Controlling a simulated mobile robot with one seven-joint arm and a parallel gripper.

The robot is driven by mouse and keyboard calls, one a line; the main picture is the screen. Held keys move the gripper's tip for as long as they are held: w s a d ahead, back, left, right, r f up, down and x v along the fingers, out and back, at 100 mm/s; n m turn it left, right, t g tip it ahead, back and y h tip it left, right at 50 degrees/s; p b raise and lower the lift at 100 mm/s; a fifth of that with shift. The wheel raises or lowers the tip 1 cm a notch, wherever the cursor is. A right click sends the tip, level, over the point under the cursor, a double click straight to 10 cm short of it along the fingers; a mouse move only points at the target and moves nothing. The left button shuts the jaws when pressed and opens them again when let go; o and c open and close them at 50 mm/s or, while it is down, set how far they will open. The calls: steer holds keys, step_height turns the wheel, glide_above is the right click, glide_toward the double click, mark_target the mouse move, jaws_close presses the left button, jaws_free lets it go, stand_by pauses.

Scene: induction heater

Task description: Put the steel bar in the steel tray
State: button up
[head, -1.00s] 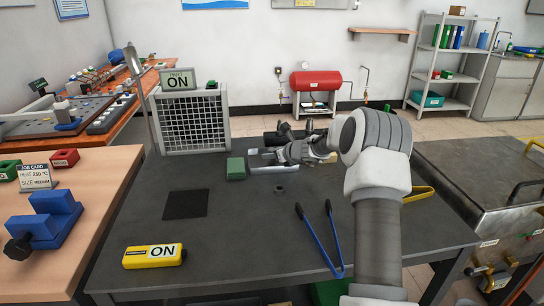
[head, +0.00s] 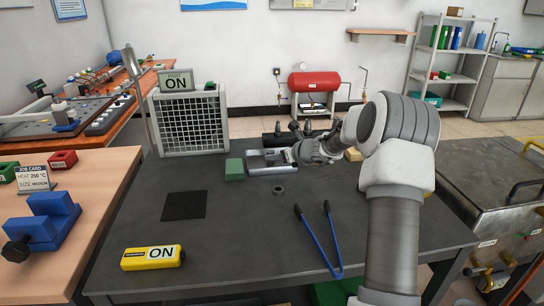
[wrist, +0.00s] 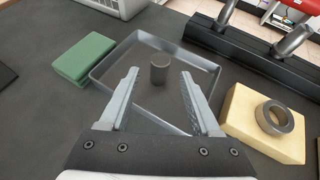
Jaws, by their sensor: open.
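The steel tray (wrist: 191,66) is a shallow grey tray on the dark table; its near rim (head: 270,171) shows in the head view. A short dark grey cylinder, which looks like the steel bar (wrist: 159,69), stands upright on the tray floor in the wrist view. My gripper (wrist: 159,74) is open, with one finger on either side of the bar and a visible gap at each side. In the head view my gripper (head: 279,156) is low over the tray and hides most of it; I cannot make out the bar there.
A green block (wrist: 84,57) lies left of the tray. A beige block (wrist: 262,135) with a dark ring (wrist: 277,119) lies right. A black rack (wrist: 240,50) stands behind. Another ring (head: 278,190), blue-handled tongs (head: 322,245) and a dark pad (head: 185,205) lie in front.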

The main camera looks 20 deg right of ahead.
steer(key=v, duration=0.7)
steer(key=shift+a, duration=0.1)
